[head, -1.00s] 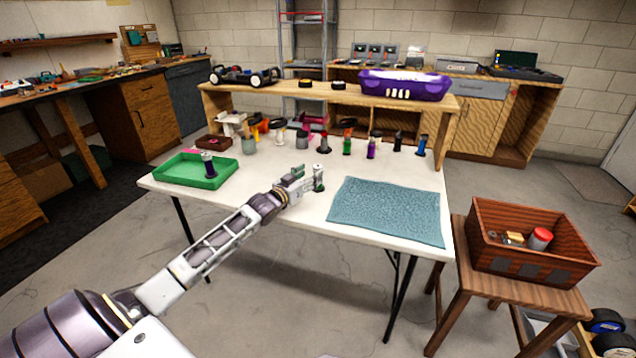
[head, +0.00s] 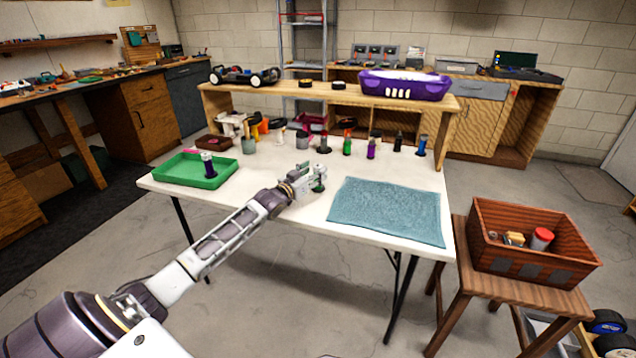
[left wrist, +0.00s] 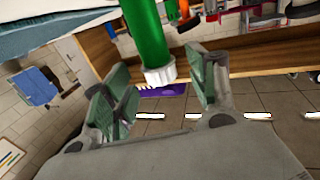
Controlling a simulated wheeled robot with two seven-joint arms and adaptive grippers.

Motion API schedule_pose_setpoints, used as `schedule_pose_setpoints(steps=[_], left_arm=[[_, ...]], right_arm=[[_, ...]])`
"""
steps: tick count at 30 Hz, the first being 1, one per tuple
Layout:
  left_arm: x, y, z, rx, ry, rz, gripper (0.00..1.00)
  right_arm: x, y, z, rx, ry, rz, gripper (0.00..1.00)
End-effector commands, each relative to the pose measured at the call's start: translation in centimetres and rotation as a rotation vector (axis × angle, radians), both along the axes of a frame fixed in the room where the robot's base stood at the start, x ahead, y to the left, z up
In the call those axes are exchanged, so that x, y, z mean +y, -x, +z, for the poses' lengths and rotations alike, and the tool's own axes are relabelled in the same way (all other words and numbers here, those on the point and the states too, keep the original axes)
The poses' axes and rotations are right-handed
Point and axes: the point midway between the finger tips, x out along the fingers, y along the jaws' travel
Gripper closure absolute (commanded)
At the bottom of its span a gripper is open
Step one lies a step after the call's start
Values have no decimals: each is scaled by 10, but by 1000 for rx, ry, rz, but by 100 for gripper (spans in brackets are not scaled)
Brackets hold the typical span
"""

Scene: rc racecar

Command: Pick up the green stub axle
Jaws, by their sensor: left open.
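In the left wrist view, the axle shows large as a green cylinder (left wrist: 147,32) with a pale end. That end lies in the gap between the two open, green-padded fingers of my left gripper (left wrist: 162,72). I see no clear contact, and the axle's other end is out of that frame. My right gripper is not in view.
Several upright coloured parts, among them a green one (head: 347,146), stand behind, before a shelf (head: 330,97) with a purple bin (head: 404,85). A green tray (head: 165,172) is at the left. The blue mat (head: 388,211) is clear.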

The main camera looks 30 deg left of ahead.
Motion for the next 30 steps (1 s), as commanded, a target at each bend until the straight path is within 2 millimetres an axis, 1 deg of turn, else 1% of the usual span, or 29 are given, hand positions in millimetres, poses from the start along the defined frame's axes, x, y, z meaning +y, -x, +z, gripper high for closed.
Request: schedule_pose_setpoints(steps=[6, 15, 21, 30], left_arm=[[-1, -13, 0, -1, 0, 0, 42], [-2, -28, 0, 0, -1, 0, 42], [-2, -30, 0, 0, -1, 0, 42], [-2, -30, 0, 0, -1, 0, 42]], right_arm=[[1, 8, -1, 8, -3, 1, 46], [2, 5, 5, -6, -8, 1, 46], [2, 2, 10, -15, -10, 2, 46], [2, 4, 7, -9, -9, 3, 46]])
